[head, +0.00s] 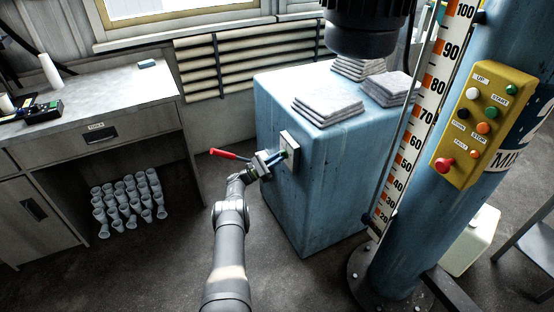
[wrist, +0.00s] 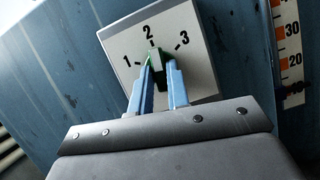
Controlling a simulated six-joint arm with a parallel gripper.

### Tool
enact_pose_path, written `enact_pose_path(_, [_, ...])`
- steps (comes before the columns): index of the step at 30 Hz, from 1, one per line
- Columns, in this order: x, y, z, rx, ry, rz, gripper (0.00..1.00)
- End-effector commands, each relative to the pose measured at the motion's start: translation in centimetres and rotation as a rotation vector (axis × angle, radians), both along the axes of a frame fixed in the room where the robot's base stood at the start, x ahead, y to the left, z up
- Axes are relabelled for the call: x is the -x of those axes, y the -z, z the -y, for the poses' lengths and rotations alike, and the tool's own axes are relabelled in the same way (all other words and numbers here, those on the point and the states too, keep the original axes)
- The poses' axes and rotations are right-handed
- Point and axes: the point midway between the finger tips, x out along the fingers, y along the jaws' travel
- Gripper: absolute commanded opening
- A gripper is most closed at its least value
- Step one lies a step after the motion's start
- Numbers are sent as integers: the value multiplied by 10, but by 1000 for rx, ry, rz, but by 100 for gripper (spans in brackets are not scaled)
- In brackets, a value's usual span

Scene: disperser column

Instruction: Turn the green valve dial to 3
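The green valve dial (wrist: 153,54) sits on a pale square plate (wrist: 201,72) marked 1, 2 and 3. In the wrist view its visible tip points at about 2. My gripper (wrist: 160,68) has its two blue fingers on either side of the dial, seemingly shut on it, and they hide most of it. In the head view my gripper (head: 275,159) reaches the plate (head: 289,150) on the side of a blue cabinet (head: 330,190). The dial is too small there to read.
A red-handled lever (head: 225,154) is just left of my gripper. Folded cloths (head: 328,108) lie on the cabinet. A blue column (head: 425,190) with a scale (head: 428,115) and a yellow button box (head: 483,125) stands right. Several cups (head: 128,203) stand under the left bench (head: 130,95).

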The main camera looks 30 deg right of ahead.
Motion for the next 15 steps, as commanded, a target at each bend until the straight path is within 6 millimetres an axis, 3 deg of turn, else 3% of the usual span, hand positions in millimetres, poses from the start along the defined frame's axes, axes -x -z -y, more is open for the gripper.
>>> enact_pose_path(3, [0,0,0,0,0,1,35])
enact_pose_path(15, [-1,3,-7,-2,-2,-2,35])
